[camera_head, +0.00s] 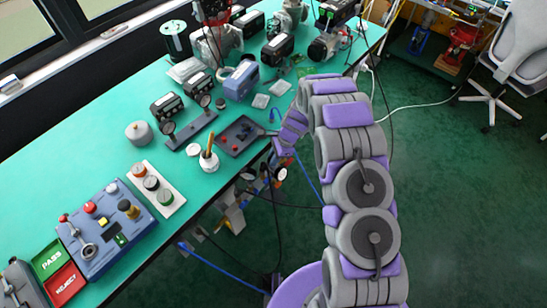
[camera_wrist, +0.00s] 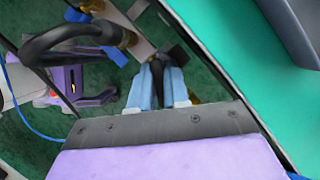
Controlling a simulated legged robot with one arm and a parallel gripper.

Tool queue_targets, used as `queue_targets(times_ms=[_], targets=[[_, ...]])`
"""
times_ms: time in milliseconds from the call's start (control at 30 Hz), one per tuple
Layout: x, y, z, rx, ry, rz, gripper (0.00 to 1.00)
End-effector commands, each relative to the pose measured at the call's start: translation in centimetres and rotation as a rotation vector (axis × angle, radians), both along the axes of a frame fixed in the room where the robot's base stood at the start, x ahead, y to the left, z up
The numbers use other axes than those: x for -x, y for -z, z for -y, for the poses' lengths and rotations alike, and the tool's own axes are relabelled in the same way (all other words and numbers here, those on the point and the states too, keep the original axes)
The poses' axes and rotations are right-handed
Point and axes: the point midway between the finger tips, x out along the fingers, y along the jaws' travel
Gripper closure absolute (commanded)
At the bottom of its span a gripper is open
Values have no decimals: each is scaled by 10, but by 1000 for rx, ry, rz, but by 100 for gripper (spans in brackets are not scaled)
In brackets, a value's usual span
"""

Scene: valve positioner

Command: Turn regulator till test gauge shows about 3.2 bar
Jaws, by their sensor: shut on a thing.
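My gripper (camera_wrist: 157,82) shows in the wrist view with two light-blue fingers closed around a dark knob-like part (camera_wrist: 158,70), which I take for the regulator knob. Most of the knob is hidden between the fingers. In the head view my arm reaches down at the table's near edge, and its wrist hides the fingers and the regulator. A small round gauge (camera_head: 280,174) with a pale face and dark rim hangs just below that edge, beside the wrist. It may be the test gauge. Its needle is too small to read.
The green table (camera_head: 85,165) carries a control box (camera_head: 106,228), a dark tray (camera_head: 242,136), a pen cup (camera_head: 209,161) and several devices. Dark and blue hoses hang below its edge. A dark hose (camera_wrist: 70,40) loops near my gripper. An office chair (camera_head: 515,55) stands right; floor between is open.

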Motion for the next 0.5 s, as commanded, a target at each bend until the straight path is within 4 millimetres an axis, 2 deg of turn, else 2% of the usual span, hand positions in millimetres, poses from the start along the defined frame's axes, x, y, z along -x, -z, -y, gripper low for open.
queue_targets(times_ms=[500], targets=[[-2, -2, 0, 0, 103, 4, 100]])
